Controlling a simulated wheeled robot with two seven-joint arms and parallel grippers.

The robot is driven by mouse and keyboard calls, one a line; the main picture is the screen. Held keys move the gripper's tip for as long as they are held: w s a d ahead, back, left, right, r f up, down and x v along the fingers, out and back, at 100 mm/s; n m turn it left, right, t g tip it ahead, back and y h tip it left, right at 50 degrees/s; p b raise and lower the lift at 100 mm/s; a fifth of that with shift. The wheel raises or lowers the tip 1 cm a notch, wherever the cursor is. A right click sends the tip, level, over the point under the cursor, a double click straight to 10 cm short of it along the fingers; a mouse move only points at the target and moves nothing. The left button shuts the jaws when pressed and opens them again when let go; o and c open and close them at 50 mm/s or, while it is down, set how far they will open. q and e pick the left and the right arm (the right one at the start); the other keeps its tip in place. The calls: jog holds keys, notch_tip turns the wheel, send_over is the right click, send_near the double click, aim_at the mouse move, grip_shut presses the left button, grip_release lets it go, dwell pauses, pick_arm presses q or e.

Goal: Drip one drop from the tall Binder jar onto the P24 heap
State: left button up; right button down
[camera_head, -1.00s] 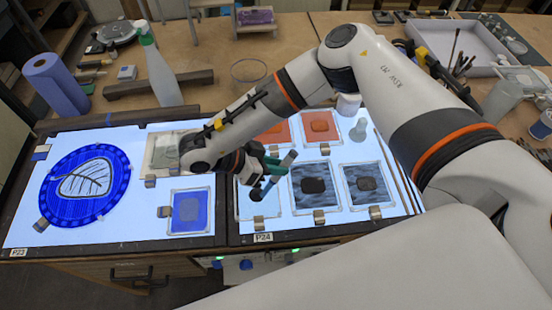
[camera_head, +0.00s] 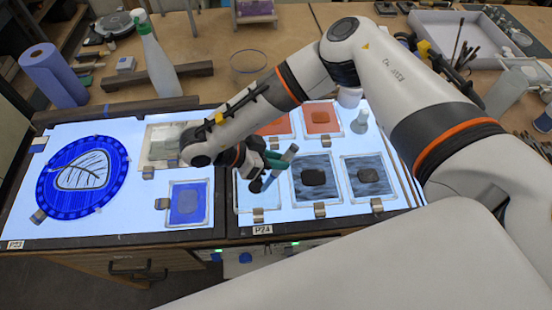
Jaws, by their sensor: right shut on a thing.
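My right gripper (camera_head: 272,164) reaches down over the lit panel labelled P24 (camera_head: 262,230). It is shut on a slim grey-blue tool (camera_head: 286,158), held tilted with its upper end to the right. The tool's lower end is over a pale blue glass tile (camera_head: 246,199) at the panel's left. A dark spot shows there; I cannot tell whether it is a heap or the tool's tip. Dark heaps (camera_head: 314,177) lie on the grey tiles beside it. A white jar (camera_head: 348,97) stands behind; I cannot read a Binder label. My left gripper is not in view.
Orange tiles (camera_head: 321,119) and a small clear glass piece (camera_head: 360,122) lie behind the grey tiles. The P23 panel (camera_head: 118,218) at left bears a blue leaf disc (camera_head: 82,178).

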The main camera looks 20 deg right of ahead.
jog(key=shift+f+b, duration=0.3)
jog(key=shift+b, duration=0.4)
dwell(1.3)
jog(key=shift+r+p, duration=0.5)
jog(key=shift+r, duration=0.65)
jog(key=shift+r+p, duration=1)
jog(key=shift+r, duration=1.05)
jog(key=shift+f, duration=0.15)
